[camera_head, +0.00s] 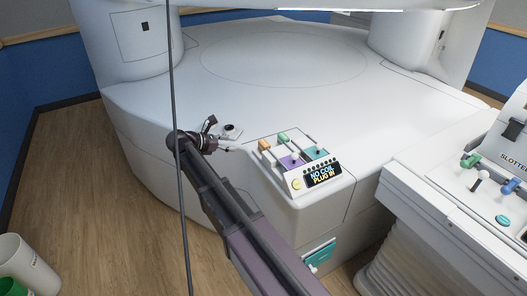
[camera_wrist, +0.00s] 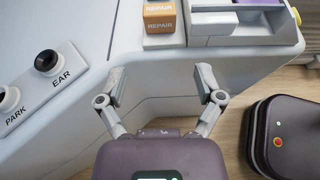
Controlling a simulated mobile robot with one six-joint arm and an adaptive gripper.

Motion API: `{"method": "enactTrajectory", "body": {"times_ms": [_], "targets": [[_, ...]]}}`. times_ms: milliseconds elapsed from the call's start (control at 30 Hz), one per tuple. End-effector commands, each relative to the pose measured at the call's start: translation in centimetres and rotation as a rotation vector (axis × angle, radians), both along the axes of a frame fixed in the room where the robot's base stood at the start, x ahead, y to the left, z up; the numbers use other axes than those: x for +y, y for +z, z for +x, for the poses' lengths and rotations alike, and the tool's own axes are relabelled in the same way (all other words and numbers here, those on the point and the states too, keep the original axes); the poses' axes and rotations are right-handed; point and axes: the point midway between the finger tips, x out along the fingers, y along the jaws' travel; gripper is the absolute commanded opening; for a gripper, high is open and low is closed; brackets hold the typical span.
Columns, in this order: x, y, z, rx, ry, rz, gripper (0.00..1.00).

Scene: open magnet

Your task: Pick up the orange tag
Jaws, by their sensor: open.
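The orange tag (camera_wrist: 160,18), a small block lettered REPAIR, sits in a white holder at the top of the wrist view. In the head view the orange tag (camera_head: 264,146) is at the left end of the console on the front of the big white machine. My gripper (camera_wrist: 160,84) is open and empty, its two fingers spread wide. The tag lies beyond the fingertips, roughly centred between them, and is not touched. In the head view my gripper (camera_head: 218,136) is just left of the console.
A green tag (camera_head: 284,137) and purple (camera_head: 291,162) and teal panels share the console with a lit display (camera_head: 323,175). A slotted cabinet (camera_head: 470,210) stands right.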

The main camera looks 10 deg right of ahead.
Motion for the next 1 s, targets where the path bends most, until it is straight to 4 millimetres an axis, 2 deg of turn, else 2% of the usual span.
{"method": "enactTrajectory", "body": {"times_ms": [367, 533, 667, 1000], "targets": [[0.2, 0.1, 0.1, 0.007, 0.007, -0.011, 0.86], [-0.3, -0.3, 0.2, 0.007, 0.006, -0.01, 0.86], [-1.4, -0.9, 0.6, 0.007, 0.005, -0.01, 0.86], [-5.7, -2.8, 2.0, 0.006, 0.006, -0.009, 0.86]]}}
